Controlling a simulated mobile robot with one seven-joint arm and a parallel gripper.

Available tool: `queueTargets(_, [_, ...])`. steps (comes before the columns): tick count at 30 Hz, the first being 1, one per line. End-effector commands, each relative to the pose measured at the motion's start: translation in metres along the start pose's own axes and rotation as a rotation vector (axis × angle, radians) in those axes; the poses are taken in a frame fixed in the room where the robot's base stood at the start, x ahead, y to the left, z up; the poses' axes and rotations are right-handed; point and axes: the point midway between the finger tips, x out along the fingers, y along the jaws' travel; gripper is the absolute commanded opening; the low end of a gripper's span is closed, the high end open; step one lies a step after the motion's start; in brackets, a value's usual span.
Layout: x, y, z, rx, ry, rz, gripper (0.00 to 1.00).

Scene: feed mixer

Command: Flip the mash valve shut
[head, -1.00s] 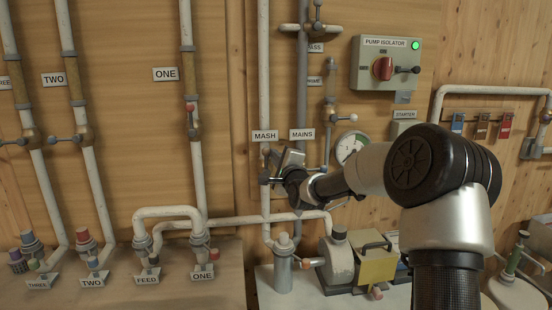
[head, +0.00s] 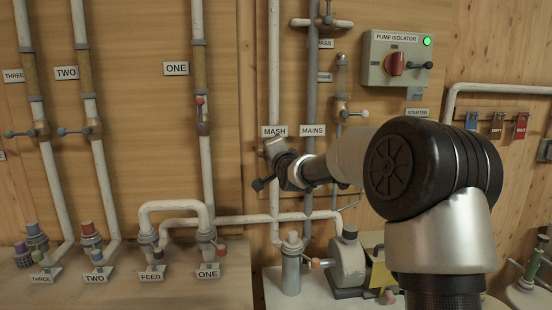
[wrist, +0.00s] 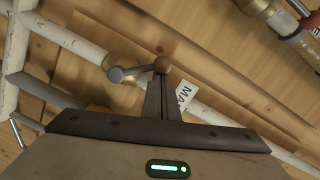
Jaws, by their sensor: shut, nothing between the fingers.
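The MASH label (head: 274,131) is on a white vertical pipe (head: 275,70) left of the MAINS pipe in the head view. My gripper (head: 272,165) is just below that label, in front of the pipe, and hides most of the mash valve. In the wrist view my gripper (wrist: 164,85) is shut and empty. A lever (wrist: 140,70) with a brownish rounded end and a grey rounded end lies right at the fingertips. I cannot tell whether they touch. The label (wrist: 184,92) is partly hidden behind the fingers.
The MAINS pipe (head: 311,90) runs close on the right. The pump isolator box (head: 397,58) shows a green light. Pipes ONE, TWO and THREE with their valves are to the left. A pump (head: 347,262) stands below.

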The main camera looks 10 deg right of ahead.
Motion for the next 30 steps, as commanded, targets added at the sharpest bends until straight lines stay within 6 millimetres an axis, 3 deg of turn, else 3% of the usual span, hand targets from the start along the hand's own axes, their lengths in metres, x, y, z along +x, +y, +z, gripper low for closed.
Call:
queueTargets(21, [0.006, 0.011, 0.043, -0.645, -0.002, 0.096, 0.0])
queueTargets(30, [0.007, 0.019, 0.049, -0.747, -0.001, 0.113, 0.0])
